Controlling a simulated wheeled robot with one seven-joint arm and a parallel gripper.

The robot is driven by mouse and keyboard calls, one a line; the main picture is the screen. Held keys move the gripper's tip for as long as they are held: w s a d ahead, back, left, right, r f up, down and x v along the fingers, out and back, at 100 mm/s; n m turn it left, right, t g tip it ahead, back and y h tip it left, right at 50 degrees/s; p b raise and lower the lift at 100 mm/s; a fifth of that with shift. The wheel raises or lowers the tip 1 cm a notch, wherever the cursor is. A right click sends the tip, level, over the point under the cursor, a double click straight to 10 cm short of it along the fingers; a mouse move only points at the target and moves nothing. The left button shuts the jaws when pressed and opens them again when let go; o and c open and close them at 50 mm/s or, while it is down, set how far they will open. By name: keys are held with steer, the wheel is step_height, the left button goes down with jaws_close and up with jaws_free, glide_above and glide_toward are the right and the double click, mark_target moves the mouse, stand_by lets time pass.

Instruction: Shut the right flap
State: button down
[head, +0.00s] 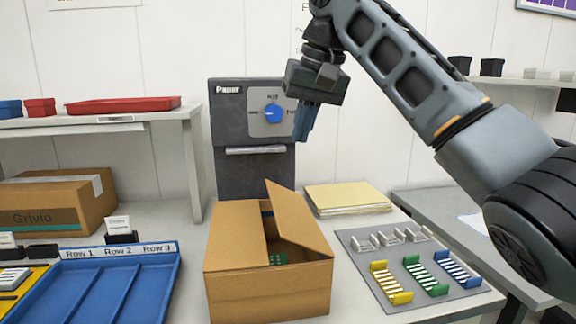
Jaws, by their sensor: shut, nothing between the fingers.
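An open cardboard box (268,290) stands on the table at the lower middle. Its left flap (236,240) lies flat over the left part of the top. Its right flap (297,217) is tilted up, standing partly open. Through the gap between the flaps I see something green and something blue inside; most of the inside is hidden. My gripper (303,130), with blue fingers, is shut and empty. It hangs pointing down above and behind the box, apart from the flaps.
A dark grey machine (252,170) with a blue knob stands behind the box. A stack of yellow folders (347,198) lies behind right. A grey board (415,270) with coloured racks lies to the right. A blue tray (120,285) lies to the left.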

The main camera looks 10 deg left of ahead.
glide_toward(276, 203)
steer(key=x, duration=0.5)
steer(key=shift+w+d, duration=0.1)
steer(key=shift+w, duration=0.2)
steer(key=shift+a+f, duration=0.3)
steer(key=shift+f, duration=0.25)
